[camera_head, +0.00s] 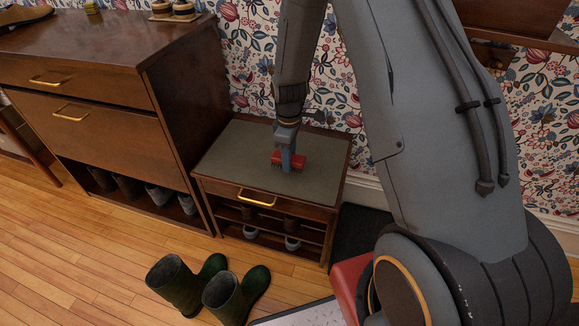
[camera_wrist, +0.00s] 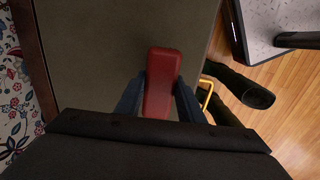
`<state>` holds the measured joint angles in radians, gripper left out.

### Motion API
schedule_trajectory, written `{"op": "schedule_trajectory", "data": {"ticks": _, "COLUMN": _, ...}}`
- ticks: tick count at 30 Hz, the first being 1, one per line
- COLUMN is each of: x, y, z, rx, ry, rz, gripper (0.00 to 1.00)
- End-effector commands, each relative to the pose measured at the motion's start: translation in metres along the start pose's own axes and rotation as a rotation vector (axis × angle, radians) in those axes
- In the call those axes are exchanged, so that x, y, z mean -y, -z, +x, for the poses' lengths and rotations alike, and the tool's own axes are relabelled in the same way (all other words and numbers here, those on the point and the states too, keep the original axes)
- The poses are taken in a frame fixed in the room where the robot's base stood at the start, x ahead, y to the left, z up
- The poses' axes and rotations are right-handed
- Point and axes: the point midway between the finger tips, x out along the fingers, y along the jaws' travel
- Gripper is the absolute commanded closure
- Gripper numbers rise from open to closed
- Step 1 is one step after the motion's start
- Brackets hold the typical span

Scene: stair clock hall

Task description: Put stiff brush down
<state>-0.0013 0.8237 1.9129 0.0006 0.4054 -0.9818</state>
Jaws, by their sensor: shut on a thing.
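The stiff brush (camera_head: 292,158) has a red back and is held between the fingers of my gripper (camera_head: 287,160). In the wrist view the red brush (camera_wrist: 161,75) lies lengthwise between the two blue-grey fingertips (camera_wrist: 160,98). My gripper is shut on it and points down over the grey-green top (camera_head: 238,150) of a low wooden bench. The brush is at or just above that top; I cannot tell whether it touches. Its underside is hidden.
A taller dark wood cabinet (camera_head: 120,95) stands left of the bench. Green boots (camera_head: 205,285) stand on the wood floor in front. Patterned wallpaper (camera_head: 245,60) is behind. The bench top around the brush is clear. Shoes sit on the bench's lower shelf (camera_head: 270,238).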

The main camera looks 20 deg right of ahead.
Motion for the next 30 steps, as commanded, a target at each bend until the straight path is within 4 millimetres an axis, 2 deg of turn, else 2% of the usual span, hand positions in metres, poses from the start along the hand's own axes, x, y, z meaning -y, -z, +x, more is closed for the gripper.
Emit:
{"op": "schedule_trajectory", "data": {"ticks": 9, "x": 0.000, "y": 0.000, "z": 0.035, "rx": 0.001, "ry": 0.001, "rz": 0.001, "gripper": 0.83}}
{"op": "schedule_trajectory", "data": {"ticks": 21, "x": 0.000, "y": 0.000, "z": 0.041, "rx": 0.000, "ry": 0.000, "rz": 0.001, "gripper": 0.83}}
{"op": "schedule_trajectory", "data": {"ticks": 22, "x": 0.000, "y": 0.000, "z": 0.041, "rx": 0.000, "ry": 0.000, "rz": 0.001, "gripper": 0.62}}
{"op": "schedule_trajectory", "data": {"ticks": 24, "x": 0.000, "y": 0.000, "z": 0.040, "rx": 0.000, "ry": 0.000, "rz": 0.001, "gripper": 0.50}}
{"op": "schedule_trajectory", "data": {"ticks": 25, "x": 0.000, "y": 0.000, "z": 0.040, "rx": 0.000, "ry": 0.000, "rz": 0.001, "gripper": 0.47}}
{"op": "schedule_trajectory", "data": {"ticks": 30, "x": 0.000, "y": 0.000, "z": 0.040, "rx": 0.000, "ry": 0.000, "rz": 0.001, "gripper": 0.47}}
